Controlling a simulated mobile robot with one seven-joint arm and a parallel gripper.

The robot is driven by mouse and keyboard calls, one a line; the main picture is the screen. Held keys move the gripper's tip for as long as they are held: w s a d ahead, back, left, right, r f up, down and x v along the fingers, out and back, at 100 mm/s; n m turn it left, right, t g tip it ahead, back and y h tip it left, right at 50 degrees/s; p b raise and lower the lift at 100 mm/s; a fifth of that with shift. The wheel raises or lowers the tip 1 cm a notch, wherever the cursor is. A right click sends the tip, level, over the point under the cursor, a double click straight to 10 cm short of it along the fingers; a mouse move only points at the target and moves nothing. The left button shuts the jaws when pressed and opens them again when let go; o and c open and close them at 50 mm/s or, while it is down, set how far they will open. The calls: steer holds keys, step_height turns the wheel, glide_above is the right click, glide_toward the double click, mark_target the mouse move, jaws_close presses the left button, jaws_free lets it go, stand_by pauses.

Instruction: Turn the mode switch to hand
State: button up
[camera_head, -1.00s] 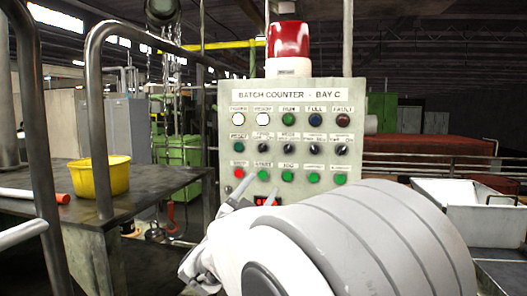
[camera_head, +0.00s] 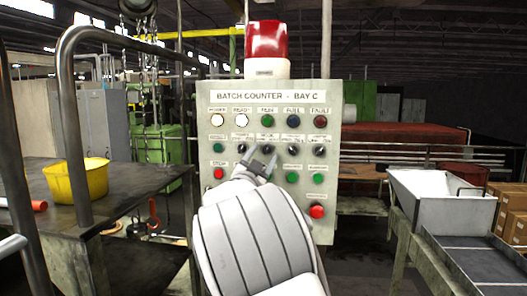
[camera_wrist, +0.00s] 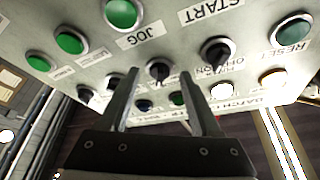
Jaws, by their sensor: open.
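The mode switch (camera_head: 267,149) is a small black knob in the middle of the panel's second row. It also shows in the wrist view (camera_wrist: 158,71), where the panel looks upside down, just past the fingertips with one finger on either side. My gripper (camera_head: 259,161) is open and empty in front of the panel, its tips just below the mode switch in the head view. It also shows in the wrist view (camera_wrist: 160,76). I cannot tell whether the fingers touch the knob. The lettering beside it is too small to read its setting.
The batch counter panel (camera_head: 325,220) carries lamps, other black knobs and push buttons close around the switch. A red button (camera_head: 317,211) sits lower right. A table with a yellow bucket (camera_head: 78,180) stands left, a metal tray (camera_head: 440,205) right.

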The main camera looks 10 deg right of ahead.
steer(key=shift+w+d+r, duration=0.1)
steer(key=shift+w+d, duration=0.05)
steer(key=shift+w, duration=0.05)
jaws_close()
stand_by(0.3)
